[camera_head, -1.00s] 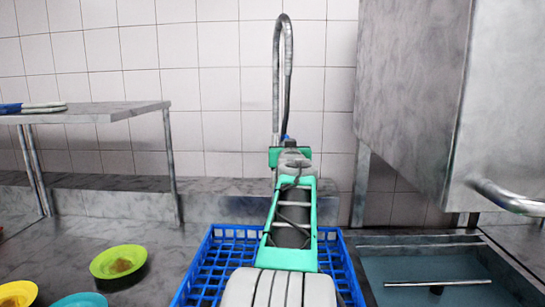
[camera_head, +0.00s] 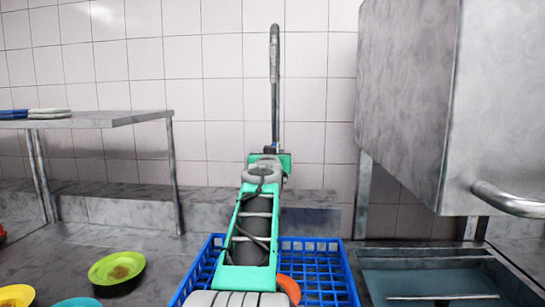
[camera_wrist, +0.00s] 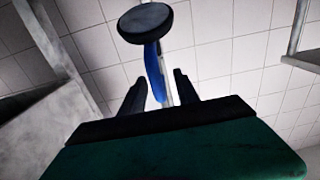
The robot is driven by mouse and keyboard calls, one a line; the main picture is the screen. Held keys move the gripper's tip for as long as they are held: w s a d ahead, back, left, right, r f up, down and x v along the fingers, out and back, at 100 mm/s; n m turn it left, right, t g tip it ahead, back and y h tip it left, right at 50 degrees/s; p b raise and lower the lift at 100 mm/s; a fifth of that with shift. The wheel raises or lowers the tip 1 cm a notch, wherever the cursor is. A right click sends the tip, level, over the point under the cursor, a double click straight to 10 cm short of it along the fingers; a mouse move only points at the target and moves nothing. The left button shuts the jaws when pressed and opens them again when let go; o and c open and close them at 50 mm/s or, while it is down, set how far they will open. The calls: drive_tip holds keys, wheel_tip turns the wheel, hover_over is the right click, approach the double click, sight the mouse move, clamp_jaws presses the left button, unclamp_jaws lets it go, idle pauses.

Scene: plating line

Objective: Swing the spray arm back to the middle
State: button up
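The spray arm (camera_head: 275,82) is a tall grey pipe against the tiled wall. Its curved top shows almost edge-on in the head view, as a narrow hook. In the wrist view its round black spray head (camera_wrist: 145,22) hangs above a blue handle (camera_wrist: 155,72). My gripper (camera_wrist: 160,88) has its two dark fingers apart. The blue handle shows in the gap between them, nearer the left finger; I cannot tell whether it touches. In the head view my wrist hides the fingers and the pipe's lower part.
A blue rack (camera_head: 320,268) with an orange bowl (camera_head: 289,288) stands below my arm. A sink (camera_head: 425,250) and a steel machine with a handle (camera_head: 505,198) are at right. A shelf with plates (camera_head: 48,114) and several bowls, one green (camera_head: 116,270), are at left.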

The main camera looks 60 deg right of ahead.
drive_tip(key=b+v, duration=0.2)
drive_tip(key=v, duration=0.5)
drive_tip(key=shift+a, duration=0.35)
drive_tip(key=shift+s, duration=0.15)
